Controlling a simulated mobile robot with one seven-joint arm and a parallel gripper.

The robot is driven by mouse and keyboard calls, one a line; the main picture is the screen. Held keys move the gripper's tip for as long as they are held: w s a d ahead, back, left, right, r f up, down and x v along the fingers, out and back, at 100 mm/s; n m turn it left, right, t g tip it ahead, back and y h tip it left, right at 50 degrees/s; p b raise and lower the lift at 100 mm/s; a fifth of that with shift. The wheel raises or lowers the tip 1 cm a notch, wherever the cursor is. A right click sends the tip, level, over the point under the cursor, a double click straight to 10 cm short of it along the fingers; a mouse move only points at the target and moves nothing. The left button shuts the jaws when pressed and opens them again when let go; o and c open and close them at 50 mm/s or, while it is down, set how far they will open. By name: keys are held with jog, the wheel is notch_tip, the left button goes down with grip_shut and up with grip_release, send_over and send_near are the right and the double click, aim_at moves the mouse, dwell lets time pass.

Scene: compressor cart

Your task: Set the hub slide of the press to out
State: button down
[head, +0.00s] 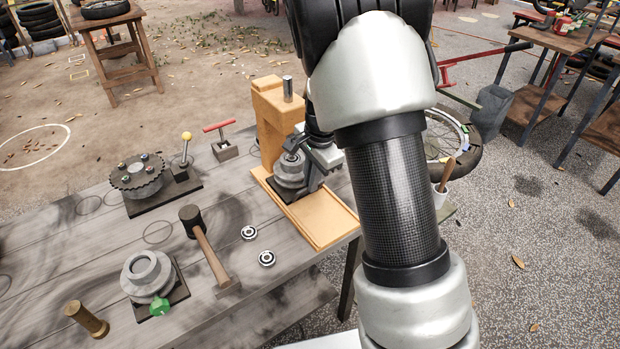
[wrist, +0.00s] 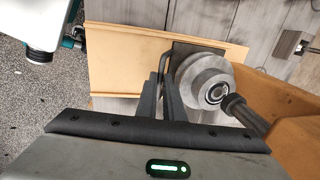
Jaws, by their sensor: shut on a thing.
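The press (head: 266,118) is a tan wooden frame with a metal ram on top, standing on a tan base board (head: 328,222) at the right part of the bench. A grey round hub (head: 288,172) sits on the dark plate of the hub slide (wrist: 193,48), low in front of the press frame. In the wrist view the hub (wrist: 203,78) has a bearing-like ring in its middle, beside the dark ram. My gripper (wrist: 167,82) is shut on the hub slide's dark bar handle (wrist: 167,61). My arm hides part of the press in the head view.
On the grey bench (head: 75,245) are a toothed disc fixture (head: 140,180), a mallet (head: 205,245), two small bearings (head: 249,233), a red-handled tool (head: 222,140) and another hub (head: 148,275) with a green knob. A wheel (head: 455,140) stands beyond my arm.

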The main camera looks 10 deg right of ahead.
jog(key=s+d, duration=0.5)
jog(key=s, duration=0.7)
jog(key=shift+s+b, duration=0.15)
jog(key=shift+b, duration=0.15)
jog(key=shift+d, duration=0.1)
jog(key=c, duration=1.9)
grip_release()
jog(key=shift+s, duration=0.1)
jog(key=shift+r, duration=0.15)
notch_tip(320, 180, up, 17)
jog(key=s+d+p, duration=0.1)
jog(key=s+p, duration=0.2)
jog(key=p, duration=0.2)
jog(key=shift+d+p, duration=0.15)
jog(key=shift+p, duration=0.15)
